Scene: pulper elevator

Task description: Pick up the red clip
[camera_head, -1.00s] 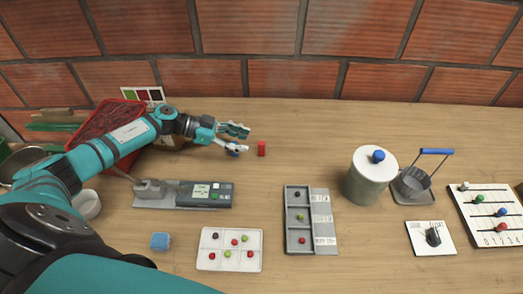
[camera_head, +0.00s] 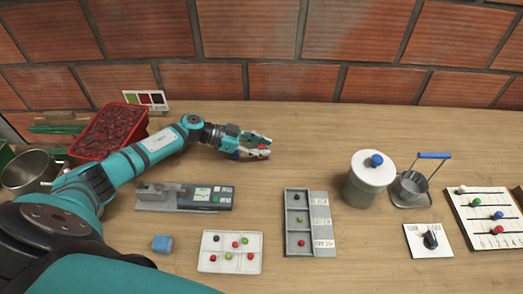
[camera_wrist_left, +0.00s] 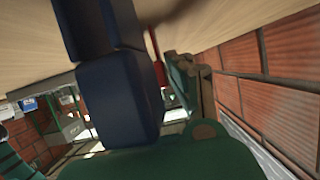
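The red clip (camera_head: 262,147) is on the wooden table, near the wall, left of the middle of the head view. Only a little of it shows between my left gripper's fingers. My left gripper (camera_head: 262,148) reaches in from the left, with its fingertips on either side of the clip. In the left wrist view, a strip of red (camera_wrist_left: 160,72) shows between the dark blue finger and the green finger; most of it is hidden. I cannot tell whether the fingers press on it. My right gripper is not in view.
A red crate (camera_head: 108,132) stands behind my left arm. A grey device (camera_head: 215,197), blue block (camera_head: 161,243), white tray (camera_head: 228,267), grey sorting tray (camera_head: 297,248) and lidded pot (camera_head: 368,185) stand nearer the front. The brick wall runs close behind.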

